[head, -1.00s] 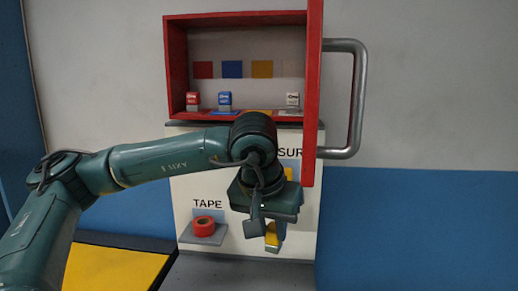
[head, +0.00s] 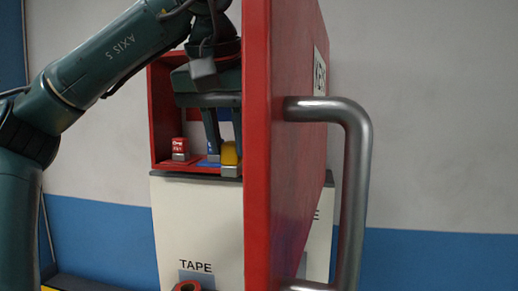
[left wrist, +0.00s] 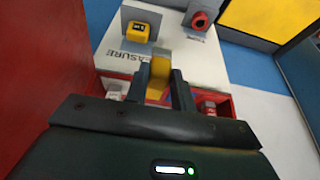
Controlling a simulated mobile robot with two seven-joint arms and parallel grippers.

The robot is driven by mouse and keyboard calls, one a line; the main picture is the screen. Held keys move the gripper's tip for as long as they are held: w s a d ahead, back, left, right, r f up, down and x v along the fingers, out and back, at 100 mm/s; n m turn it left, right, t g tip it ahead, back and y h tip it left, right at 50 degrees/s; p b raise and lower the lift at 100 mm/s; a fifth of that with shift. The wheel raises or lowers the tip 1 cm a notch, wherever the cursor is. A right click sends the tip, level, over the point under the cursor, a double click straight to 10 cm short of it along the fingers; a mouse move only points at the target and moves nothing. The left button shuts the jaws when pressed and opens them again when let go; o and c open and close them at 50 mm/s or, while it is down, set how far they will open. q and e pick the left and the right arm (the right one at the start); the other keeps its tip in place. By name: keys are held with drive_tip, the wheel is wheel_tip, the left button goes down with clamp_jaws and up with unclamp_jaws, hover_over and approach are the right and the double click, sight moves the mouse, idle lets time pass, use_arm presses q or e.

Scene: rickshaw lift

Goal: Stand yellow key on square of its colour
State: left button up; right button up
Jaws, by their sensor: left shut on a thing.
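My left gripper (head: 225,143) is inside the red cabinet (head: 163,110), pointing down and shut on the yellow key (head: 230,155). The key hangs upright, its grey lower end low at the cabinet's front edge; I cannot tell whether it touches the floor. In the left wrist view the yellow key (left wrist: 159,74) shows between the two fingers (left wrist: 160,82). The yellow square is hidden behind the gripper and the door. The red key (head: 180,149) stands left of the gripper. The blue key (head: 211,150) is partly hidden behind a finger. My right gripper is not in view.
The open red door (head: 285,150) with its grey handle (head: 355,170) stands close to the gripper's right and hides the cabinet's right part. Below is a white board with a red tape roll (left wrist: 200,20) and a yellow tape measure (left wrist: 138,31).

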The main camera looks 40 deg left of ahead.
use_arm(q)
drive_tip(key=w+a, duration=0.2)
drive_tip(key=w, duration=0.2)
drive_tip(key=w+a, duration=0.3)
drive_tip(key=w, duration=0.2)
drive_tip(key=w+a, duration=0.3)
drive_tip(key=w, duration=0.2)
drive_tip(key=shift+w+f+p, duration=0.1)
drive_tip(key=shift+w+p, duration=0.15)
drive_tip(key=shift+p, duration=0.1)
drive_tip(key=shift+f, duration=0.55)
drive_tip(key=shift+s+f, duration=0.1)
drive_tip(key=shift+f, duration=0.1)
drive_tip(key=shift+s, duration=0.1)
drive_tip(key=shift+f, duration=0.15)
drive_tip(key=o, duration=1)
